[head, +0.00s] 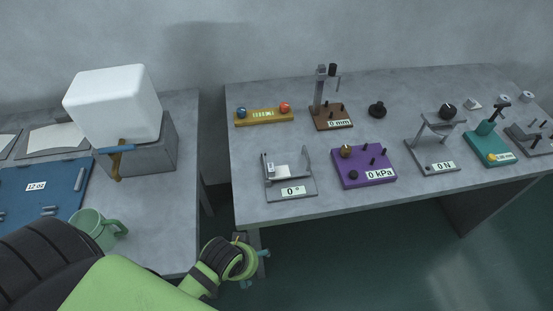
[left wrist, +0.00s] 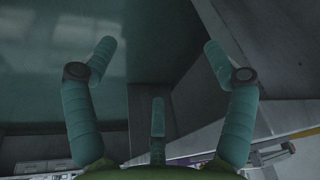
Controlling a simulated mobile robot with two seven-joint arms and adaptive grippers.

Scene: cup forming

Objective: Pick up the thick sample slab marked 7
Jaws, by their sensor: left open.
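I cannot make out a slab marked 7 in either view. A small pale block (head: 278,171) sits on the grey device labelled 0° (head: 301,191), but no 7 can be read on it. My left gripper (head: 252,264) is in front of the right table's near left corner, below the tabletop in the picture and apart from the devices. In the left wrist view the left gripper (left wrist: 158,62) has its fingers spread with nothing between them. That view shows mostly floor and grey table parts. My right gripper is not in view.
The right table (head: 215,285) holds a purple 0 kPa device (head: 350,179), a brown 0 mm stand (head: 330,117), a yellow bar (head: 263,117) and a grey 0 N device (head: 432,165). The left table holds a white block on a grey box (head: 152,155) and a green mug (head: 92,226).

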